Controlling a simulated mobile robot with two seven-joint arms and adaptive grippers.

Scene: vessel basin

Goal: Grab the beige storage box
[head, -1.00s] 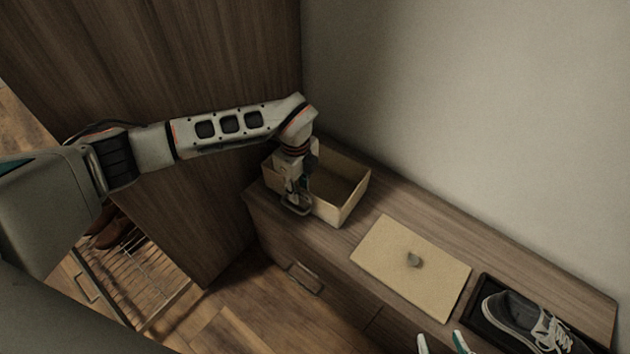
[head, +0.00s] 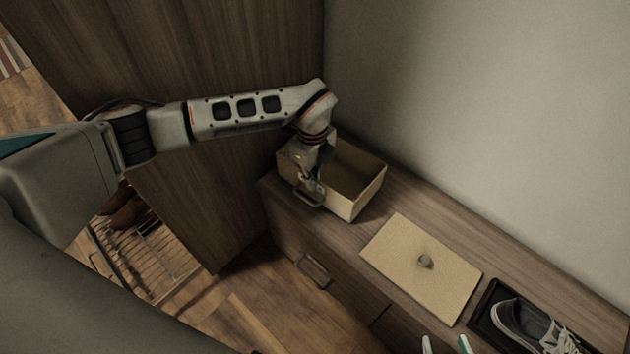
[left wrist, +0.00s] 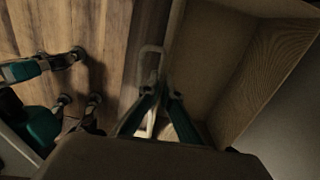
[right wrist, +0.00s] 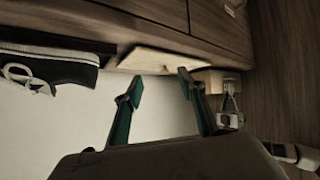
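The beige storage box (head: 369,197) stands open and lidless on the far left end of the low wooden cabinet. My left gripper (head: 310,195) reaches down at the box's near left side. In the left wrist view the fingers (left wrist: 162,92) are close together astride the thin box wall (left wrist: 205,65), one inside and one outside. They look shut on it, though contact is hard to see. The box also shows small in the right wrist view (right wrist: 209,78). My right gripper (right wrist: 160,75) is open and empty; its fingertips show at the head view's bottom edge (head: 445,344).
A flat beige lid with a knob (head: 410,285) lies on the cabinet right of the box. A dark tray (head: 484,312) with a grey shoe (head: 528,325) is further right. A tall wooden panel (head: 225,200) stands left; a wall is behind. A drawer handle (head: 313,270) sticks out in front.

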